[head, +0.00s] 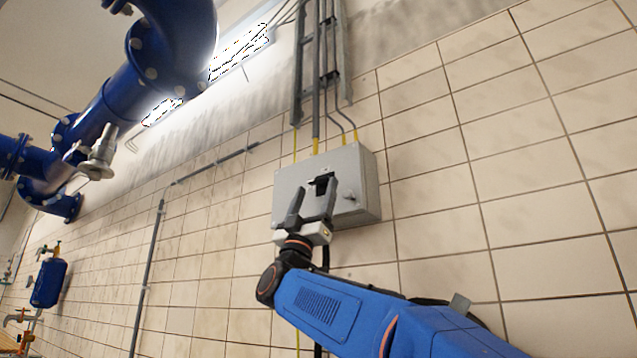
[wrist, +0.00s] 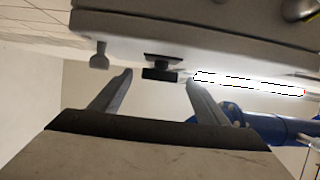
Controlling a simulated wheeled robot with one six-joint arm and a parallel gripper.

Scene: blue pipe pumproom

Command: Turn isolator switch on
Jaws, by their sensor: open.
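The isolator switch is a black handle (head: 321,184) on the front of a grey wall box (head: 357,165). In the wrist view the black handle (wrist: 161,68) shows below the box face (wrist: 190,35), between and just beyond my fingertips. My gripper (head: 312,192) is in front of the box with its two grey fingers spread, one on each side of the handle in the picture. In the wrist view my gripper (wrist: 158,80) is open and empty, with a gap on both sides of the handle. The fingers partly cover the box in the head view.
A small grey knob (head: 349,195) sits on the box, right of the handle. Conduits (head: 316,80) run up from the box top. Large blue pipes (head: 125,90) and a blue cylinder (head: 48,281) are at the left. The tiled wall (head: 520,200) right of the box is bare.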

